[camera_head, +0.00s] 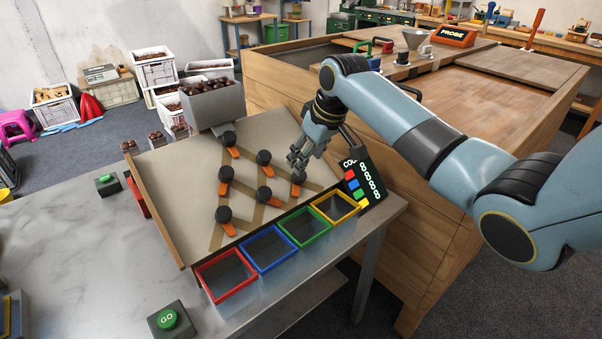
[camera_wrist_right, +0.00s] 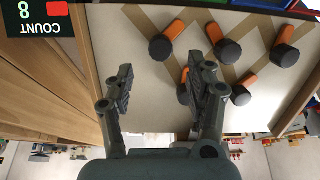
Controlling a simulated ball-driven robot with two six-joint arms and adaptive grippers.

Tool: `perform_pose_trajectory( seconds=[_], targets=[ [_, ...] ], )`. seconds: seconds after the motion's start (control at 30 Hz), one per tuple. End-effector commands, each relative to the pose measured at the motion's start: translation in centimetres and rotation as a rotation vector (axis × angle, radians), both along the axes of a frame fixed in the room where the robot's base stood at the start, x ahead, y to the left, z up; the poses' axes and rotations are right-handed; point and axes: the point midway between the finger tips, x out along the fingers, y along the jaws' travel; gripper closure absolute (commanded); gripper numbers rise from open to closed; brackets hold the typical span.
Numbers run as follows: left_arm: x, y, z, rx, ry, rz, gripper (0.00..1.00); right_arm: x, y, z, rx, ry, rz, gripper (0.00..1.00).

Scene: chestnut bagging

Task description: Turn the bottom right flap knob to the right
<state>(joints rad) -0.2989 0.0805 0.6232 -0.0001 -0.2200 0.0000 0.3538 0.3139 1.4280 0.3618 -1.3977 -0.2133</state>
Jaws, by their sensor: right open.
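The sloped board (camera_head: 180,165) carries several dark round knobs with orange flaps. The bottom right knob (camera_head: 299,177) is nearest the count display, with its orange flap (camera_head: 296,190) pointing down toward the bins. My right gripper (camera_head: 297,160) is at this knob and partly covers it. In the wrist view, which looks upside down, that knob (camera_wrist_right: 160,47) lies ahead of the open fingers (camera_wrist_right: 166,75), roughly between their tips. I see no grip on it; contact cannot be told. Another knob (camera_wrist_right: 183,93) is partly hidden by one finger. My left gripper is not in view.
Red (camera_head: 226,276), blue (camera_head: 268,249), green (camera_head: 305,227) and yellow (camera_head: 335,207) bins line the board's lower edge. The count display (camera_head: 361,183) stands close to my gripper. A grey hopper of chestnuts (camera_head: 213,104) is at the top. A green GO button (camera_head: 168,319) sits in front.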

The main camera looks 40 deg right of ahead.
Motion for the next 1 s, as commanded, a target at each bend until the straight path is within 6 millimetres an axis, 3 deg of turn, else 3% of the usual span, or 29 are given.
perform_pose_trajectory(
  seconds=[0.2, 0.33, 0.73, 1.0],
  targets=[
    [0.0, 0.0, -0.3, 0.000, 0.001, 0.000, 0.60, 1.6, 0.3, -4.1, 0.001, 0.002, 0.001, 0.45],
    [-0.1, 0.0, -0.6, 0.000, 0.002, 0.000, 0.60, 2.2, 0.3, -5.5, 0.000, 0.001, -0.001, 0.45],
    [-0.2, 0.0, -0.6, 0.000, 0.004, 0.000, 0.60, 2.5, 0.3, -6.3, -0.002, 0.000, 0.001, 0.45],
    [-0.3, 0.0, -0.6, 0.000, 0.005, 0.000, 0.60, 2.5, 0.3, -6.3, -0.001, 0.000, 0.001, 0.80]
  ],
)
